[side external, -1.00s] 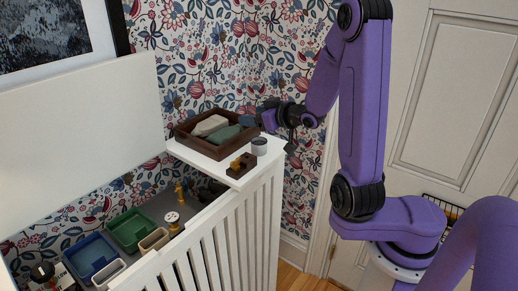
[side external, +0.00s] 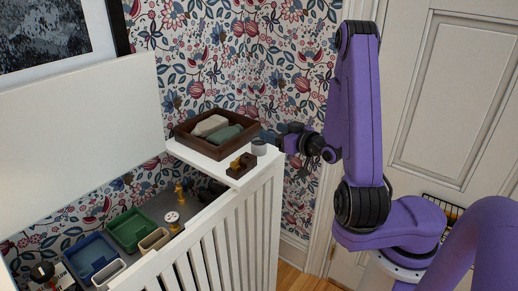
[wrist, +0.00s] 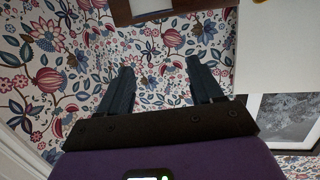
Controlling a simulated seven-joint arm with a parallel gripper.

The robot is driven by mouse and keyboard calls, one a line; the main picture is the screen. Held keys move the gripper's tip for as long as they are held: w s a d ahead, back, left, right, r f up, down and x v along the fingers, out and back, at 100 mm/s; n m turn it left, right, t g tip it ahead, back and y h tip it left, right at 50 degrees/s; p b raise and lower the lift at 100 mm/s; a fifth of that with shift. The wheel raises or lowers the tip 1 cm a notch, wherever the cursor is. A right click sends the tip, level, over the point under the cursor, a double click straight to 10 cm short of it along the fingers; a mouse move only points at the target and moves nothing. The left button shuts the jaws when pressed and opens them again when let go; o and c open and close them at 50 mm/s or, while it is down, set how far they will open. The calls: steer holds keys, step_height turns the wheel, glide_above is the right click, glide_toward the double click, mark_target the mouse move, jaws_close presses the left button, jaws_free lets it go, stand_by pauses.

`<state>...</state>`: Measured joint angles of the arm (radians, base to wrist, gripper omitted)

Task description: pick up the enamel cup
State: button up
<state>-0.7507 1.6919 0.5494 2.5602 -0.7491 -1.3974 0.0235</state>
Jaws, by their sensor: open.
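A small pale cup with a grey top (side external: 259,147), which I take to be the enamel cup, stands upright on the white top ledge (side external: 215,168), near its right end. My gripper (side external: 269,137) is just behind and to the right of the cup in the side view, at about its height. I cannot tell whether it touches the cup. In the wrist view the two dark fingers of my gripper (wrist: 162,85) are spread apart with only wallpaper between them. The cup does not show in the wrist view.
A brown tray (side external: 187,142) with a pale item and a green item stands behind the cup. A dark block with a yellow piece (side external: 241,165) sits just in front of it. Blue (side external: 92,254) and green (side external: 129,230) bins lie lower left. Patterned wallpaper is behind.

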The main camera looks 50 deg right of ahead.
mark_target(264, 145)
step_height(264, 145, down, 6)
steer(key=shift+r, duration=0.2)
steer(key=shift+x, duration=3.75)
steer(key=c, duration=0.7)
